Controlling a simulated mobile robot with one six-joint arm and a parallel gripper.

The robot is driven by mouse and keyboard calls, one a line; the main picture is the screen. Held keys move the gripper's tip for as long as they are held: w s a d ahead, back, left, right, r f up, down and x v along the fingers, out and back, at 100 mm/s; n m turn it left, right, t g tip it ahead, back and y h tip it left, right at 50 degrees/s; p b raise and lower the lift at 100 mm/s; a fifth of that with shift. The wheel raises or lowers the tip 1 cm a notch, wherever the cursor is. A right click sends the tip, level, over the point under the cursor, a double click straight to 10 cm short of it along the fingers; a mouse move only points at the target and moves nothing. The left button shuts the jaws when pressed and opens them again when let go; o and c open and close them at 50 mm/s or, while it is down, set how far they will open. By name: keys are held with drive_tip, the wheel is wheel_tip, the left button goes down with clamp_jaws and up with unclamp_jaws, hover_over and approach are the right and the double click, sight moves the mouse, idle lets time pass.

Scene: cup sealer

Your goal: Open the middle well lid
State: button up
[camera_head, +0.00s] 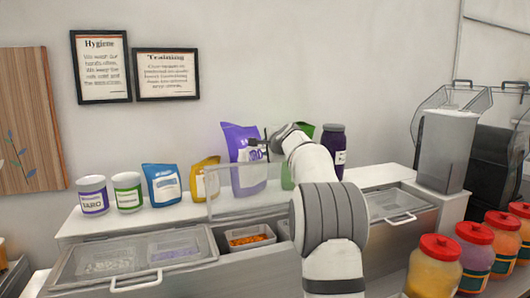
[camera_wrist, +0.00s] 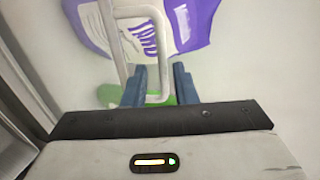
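The middle well lid (camera_head: 226,188) is a clear panel standing raised, roughly upright, behind its well. The middle well (camera_head: 248,238) is uncovered and shows orange contents in a container. My gripper (camera_head: 262,146) is up near the lid's upper edge, in front of the purple bag; its fingers are small in the head view. In the wrist view, the pale U-shaped handle (camera_wrist: 161,45) reaches down between the two blue fingers of my gripper (camera_wrist: 160,88). The fingers stand apart, with a gap beside the bar. My arm hides part of the lid and counter.
The left well lid (camera_head: 120,260) lies closed. Another lid (camera_head: 392,203) lies closed to the right. Bags, cups and a purple jar (camera_head: 333,145) stand on the back ledge. Red-lidded jars (camera_head: 435,265) and a dispenser (camera_head: 447,148) are at the right.

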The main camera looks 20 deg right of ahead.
drive_tip(key=shift+b+v, duration=0.85)
drive_tip(key=shift+v, duration=1.9)
drive_tip(key=shift+f, duration=0.1)
